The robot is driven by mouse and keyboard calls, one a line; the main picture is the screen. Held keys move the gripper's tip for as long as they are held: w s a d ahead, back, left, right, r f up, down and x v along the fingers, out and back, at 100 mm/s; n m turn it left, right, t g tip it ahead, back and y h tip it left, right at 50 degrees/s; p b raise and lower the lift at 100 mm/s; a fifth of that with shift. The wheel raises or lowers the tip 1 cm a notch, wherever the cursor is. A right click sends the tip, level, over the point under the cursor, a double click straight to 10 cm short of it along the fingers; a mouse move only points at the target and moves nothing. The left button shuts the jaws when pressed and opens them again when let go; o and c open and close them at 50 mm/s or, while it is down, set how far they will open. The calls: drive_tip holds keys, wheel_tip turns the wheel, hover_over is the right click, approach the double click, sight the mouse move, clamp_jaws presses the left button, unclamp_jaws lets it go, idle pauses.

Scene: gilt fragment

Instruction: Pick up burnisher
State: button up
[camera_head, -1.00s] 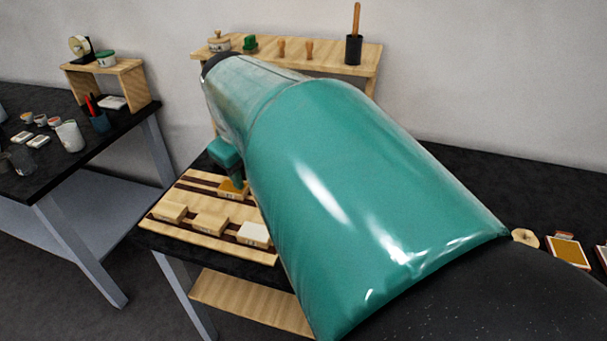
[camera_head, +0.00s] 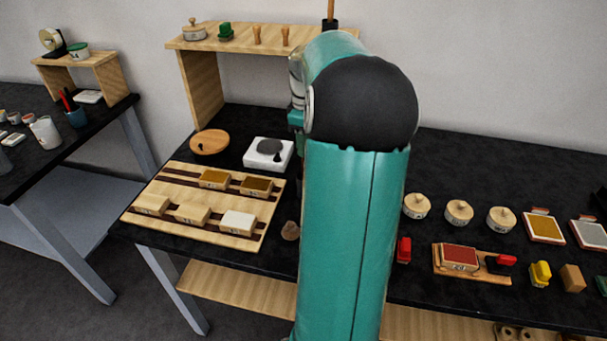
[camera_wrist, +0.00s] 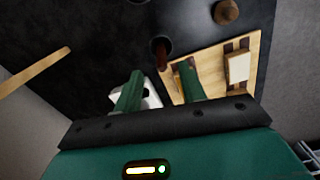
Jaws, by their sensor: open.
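My gripper (camera_wrist: 159,68) shows in the wrist view with its two green fingers apart and nothing between them. Beyond the fingertips a reddish-brown piece stands in or on a dark round holder (camera_wrist: 162,53); I cannot tell whether it is the burnisher. In the head view my arm hides most of the gripper and the table beneath it. A brown knob-like piece (camera_head: 290,231) sits on the black table left of my arm, and a similar one shows in the wrist view (camera_wrist: 227,12).
A slotted wooden board (camera_head: 165,222) holds several small blocks. Behind it are a round wooden lid (camera_head: 209,142) and a white slab (camera_head: 255,163). A raised wooden shelf (camera_head: 204,88) stands at the back. Lidded pots (camera_head: 459,212) and a red pad (camera_head: 459,259) lie to the right.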

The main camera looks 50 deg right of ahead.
wheel_tip(320, 180, down, 7)
drive_tip(key=shift+w+a+f, duration=0.15)
drive_tip(key=shift+f, duration=0.05)
clamp_jaws()
idle(0.3)
